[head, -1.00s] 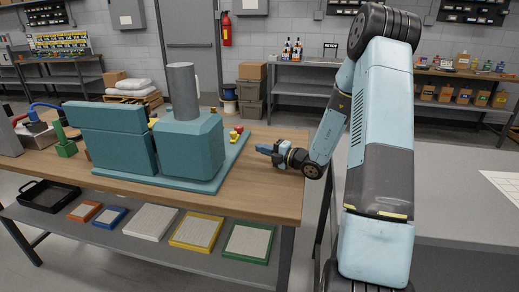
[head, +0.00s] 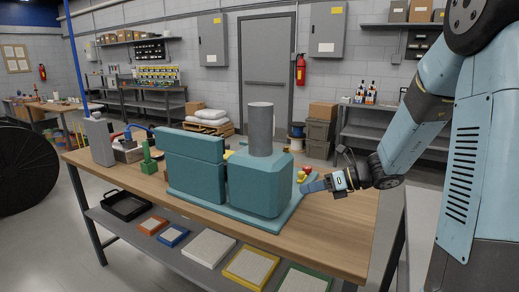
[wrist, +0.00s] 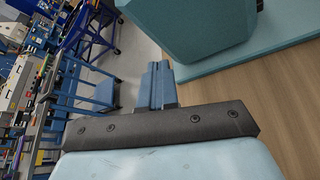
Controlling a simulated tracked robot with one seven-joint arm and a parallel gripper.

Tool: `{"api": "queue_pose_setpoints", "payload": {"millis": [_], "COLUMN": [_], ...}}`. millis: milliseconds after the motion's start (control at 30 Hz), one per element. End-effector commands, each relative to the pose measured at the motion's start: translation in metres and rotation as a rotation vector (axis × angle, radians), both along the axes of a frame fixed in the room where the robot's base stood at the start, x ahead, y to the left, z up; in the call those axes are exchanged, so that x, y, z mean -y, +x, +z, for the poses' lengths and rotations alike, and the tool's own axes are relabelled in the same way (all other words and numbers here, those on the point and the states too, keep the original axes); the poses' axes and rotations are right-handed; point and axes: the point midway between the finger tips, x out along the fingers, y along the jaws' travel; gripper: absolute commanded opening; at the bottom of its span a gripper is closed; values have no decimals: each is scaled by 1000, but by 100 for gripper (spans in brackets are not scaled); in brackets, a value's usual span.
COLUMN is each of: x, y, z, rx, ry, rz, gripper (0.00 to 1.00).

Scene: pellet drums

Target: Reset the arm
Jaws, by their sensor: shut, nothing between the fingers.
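My gripper (head: 316,186) is at the end of my light blue arm, above the right part of the wooden workbench (head: 340,230). Its blue fingers point left towards the teal machine (head: 262,184) with its grey cylinder on top. The fingers look close to the right edge of the machine's base plate; I cannot tell the exact gap. In the wrist view the fingers (wrist: 158,82) are together with nothing between them. The teal machine (wrist: 205,30) fills the top of that view, and the bench top (wrist: 260,110) shows at the right.
Small red and yellow parts (head: 305,171) sit on the machine's base plate by my fingers. A green tool (head: 148,158) and a grey block (head: 100,140) stand at the bench's left. Trays lie on the shelf below. The bench's front right is clear.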

Motion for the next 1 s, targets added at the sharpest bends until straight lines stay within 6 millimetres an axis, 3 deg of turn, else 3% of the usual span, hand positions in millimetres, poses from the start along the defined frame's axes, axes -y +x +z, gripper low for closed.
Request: {"api": "queue_pose_setpoints", "payload": {"millis": [200, 467, 1000], "x": [-11, -7, 44], "y": [-53, -109, -200], "z": [21, 39, 80], "rx": [265, 575, 1144], "ry": [-261, -553, -1120], "rz": [268, 602, 1344], "gripper": [0, 0, 0]}}
